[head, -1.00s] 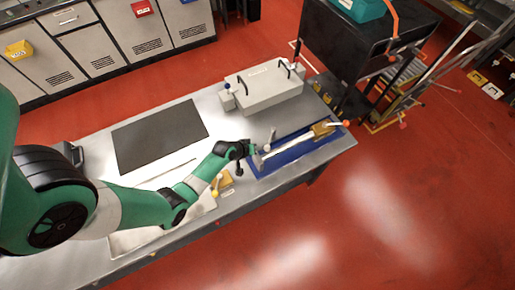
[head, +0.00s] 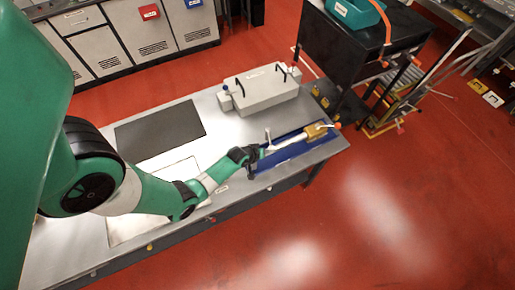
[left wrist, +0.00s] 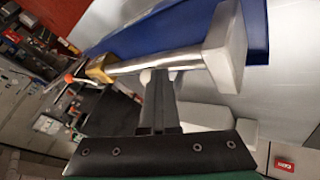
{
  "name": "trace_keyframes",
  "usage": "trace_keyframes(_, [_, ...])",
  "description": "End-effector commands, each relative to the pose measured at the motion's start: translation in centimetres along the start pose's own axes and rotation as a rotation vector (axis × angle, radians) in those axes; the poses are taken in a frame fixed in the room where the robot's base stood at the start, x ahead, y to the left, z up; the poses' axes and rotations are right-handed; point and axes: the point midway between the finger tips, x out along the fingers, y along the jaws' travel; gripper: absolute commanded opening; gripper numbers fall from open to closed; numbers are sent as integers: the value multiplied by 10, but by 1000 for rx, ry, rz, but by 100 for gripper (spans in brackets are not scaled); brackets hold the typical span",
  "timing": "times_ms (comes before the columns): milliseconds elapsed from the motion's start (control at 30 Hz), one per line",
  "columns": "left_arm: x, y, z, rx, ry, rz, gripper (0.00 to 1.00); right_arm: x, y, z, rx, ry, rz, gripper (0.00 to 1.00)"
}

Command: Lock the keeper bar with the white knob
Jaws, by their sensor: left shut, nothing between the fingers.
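A silver keeper bar (left wrist: 150,58) runs from a white end block (left wrist: 228,45) to a brass block (left wrist: 101,68) in the left wrist view. In the head view the bar (head: 290,142) lies along the blue tray (head: 285,155), with the brass block (head: 314,131) at its right end. A small white knob (left wrist: 145,76) shows beside my left fingertips, partly hidden by them. My left gripper (left wrist: 158,76) is shut and empty, its tips close under the bar; contact cannot be told. In the head view the left gripper (head: 257,154) is at the tray's left end. My right gripper is out of view.
A grey box with black handles (head: 262,90) stands behind the tray on the steel bench. A dark mat (head: 160,129) lies to the left. A black cart (head: 365,45) stands beyond the bench. The bench's front edge is close to the tray.

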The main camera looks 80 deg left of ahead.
Motion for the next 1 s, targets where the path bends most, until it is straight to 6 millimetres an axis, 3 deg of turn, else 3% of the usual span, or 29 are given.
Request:
trace_keyframes(767, [1, 4, 2, 1, -6, 8, 0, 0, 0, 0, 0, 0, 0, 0])
trace_keyframes(1000, [-32, 12, -3, 4, -7, 4, 0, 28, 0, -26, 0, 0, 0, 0])
